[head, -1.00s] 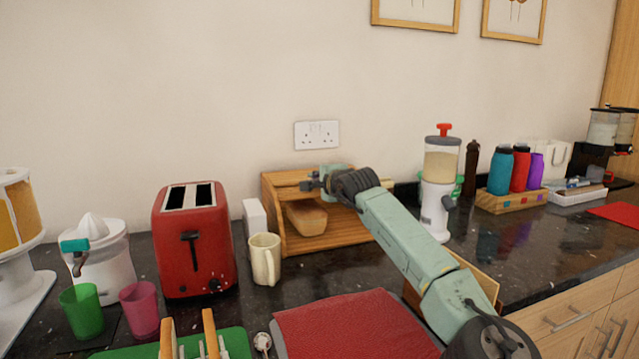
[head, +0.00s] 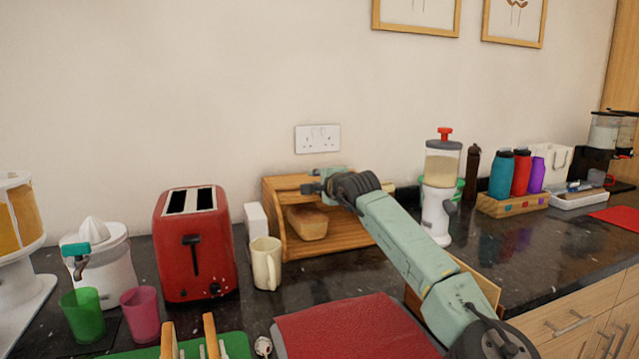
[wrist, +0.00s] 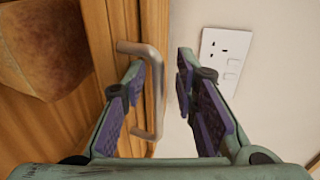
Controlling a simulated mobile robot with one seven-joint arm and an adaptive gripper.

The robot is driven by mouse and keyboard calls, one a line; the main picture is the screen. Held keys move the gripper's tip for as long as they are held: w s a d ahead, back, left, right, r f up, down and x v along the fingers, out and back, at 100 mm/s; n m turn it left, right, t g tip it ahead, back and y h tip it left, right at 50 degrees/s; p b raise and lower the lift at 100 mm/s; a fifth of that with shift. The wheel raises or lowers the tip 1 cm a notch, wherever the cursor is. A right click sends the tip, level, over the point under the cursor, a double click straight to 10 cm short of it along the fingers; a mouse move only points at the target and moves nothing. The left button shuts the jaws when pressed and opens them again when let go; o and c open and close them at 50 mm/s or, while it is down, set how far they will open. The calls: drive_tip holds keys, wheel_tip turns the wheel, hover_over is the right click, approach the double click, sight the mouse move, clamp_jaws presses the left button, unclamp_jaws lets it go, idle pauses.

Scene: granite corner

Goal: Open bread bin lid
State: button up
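The wooden bread bin (head: 340,237) stands on the counter against the wall, its front open, with a brown loaf (head: 307,222) showing inside. The loaf also shows at the upper left of the wrist view (wrist: 45,45). The lid's wooden edge (wrist: 126,22) carries a metal bar handle (wrist: 158,95). My gripper (head: 318,186) is at the top of the bin. In the wrist view my gripper's fingers (wrist: 160,75) are apart, with the handle bar between them, nearer the left finger. Whether that finger touches the bar is unclear. My arm hides the bin's right part.
A cream mug (head: 266,264) and a white box (head: 256,222) stand close to the bin's left, beside the red toaster (head: 193,245). A dispenser (head: 440,190) stands to the right. A red mat (head: 345,335) lies in front. A wall socket (head: 318,138) is above.

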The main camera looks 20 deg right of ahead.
drive_tip(key=v, duration=1.2)
